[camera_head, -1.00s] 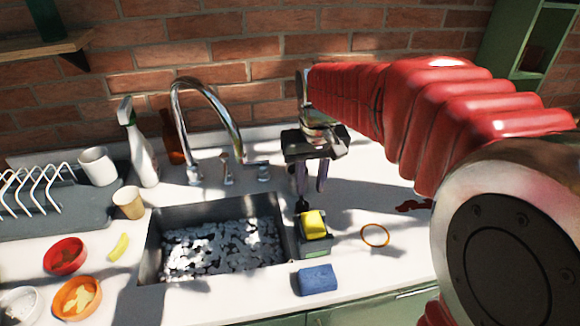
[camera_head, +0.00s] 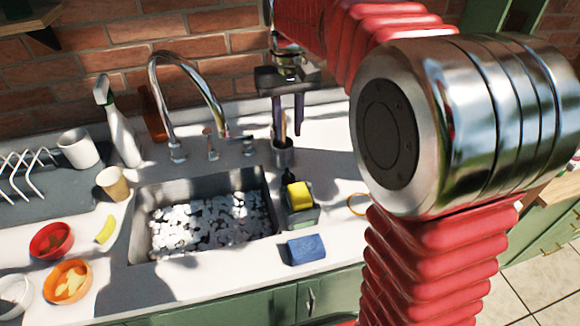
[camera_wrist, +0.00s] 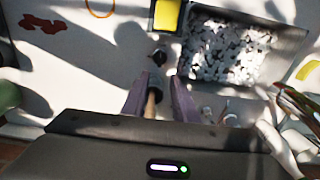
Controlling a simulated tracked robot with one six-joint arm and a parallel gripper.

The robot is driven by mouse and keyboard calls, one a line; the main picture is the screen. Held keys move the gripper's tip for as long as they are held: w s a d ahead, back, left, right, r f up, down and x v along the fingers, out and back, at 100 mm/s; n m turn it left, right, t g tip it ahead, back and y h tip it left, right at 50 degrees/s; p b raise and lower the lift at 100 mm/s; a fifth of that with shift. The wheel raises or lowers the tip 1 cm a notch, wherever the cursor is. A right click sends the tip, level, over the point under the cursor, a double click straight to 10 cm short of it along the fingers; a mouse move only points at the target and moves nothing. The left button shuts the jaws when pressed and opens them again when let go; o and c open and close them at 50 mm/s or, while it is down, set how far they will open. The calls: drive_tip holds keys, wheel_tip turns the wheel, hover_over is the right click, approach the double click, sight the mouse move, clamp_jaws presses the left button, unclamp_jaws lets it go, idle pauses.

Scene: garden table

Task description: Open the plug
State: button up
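The steel sink (camera_head: 262,188) holds a layer of pale grey-white pieces or foam that hides its floor; I see no plug there. The sink also shows at the upper right of the wrist view (camera_wrist: 297,40). My gripper (camera_head: 287,136) points down behind the sink's right rear corner, its two purple fingers parted. It is above a small dark cup (camera_head: 283,154) with a wooden handle standing in it. In the wrist view the handle (camera_wrist: 150,105) shows between the fingers of my gripper (camera_wrist: 159,74); I cannot tell whether they touch it.
The curved faucet (camera_head: 153,85) rises left of my gripper. A yellow sponge (camera_head: 299,194) in a dark holder and a blue sponge (camera_head: 306,249) are right of the sink. A spray bottle (camera_head: 120,130), bowls (camera_head: 51,240) and a dish rack (camera_head: 25,175) are left.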

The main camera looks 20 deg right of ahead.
sight(289, 172)
wheel_tip(289, 172, down, 14)
drive_tip(key=shift+r, duration=0.1)
idle(0.6)
drive_tip(key=shift+c, duration=0.6)
clamp_jaws()
drive_tip(key=shift+d, duration=0.2)
drive_tip(key=shift+a, duration=0.15)
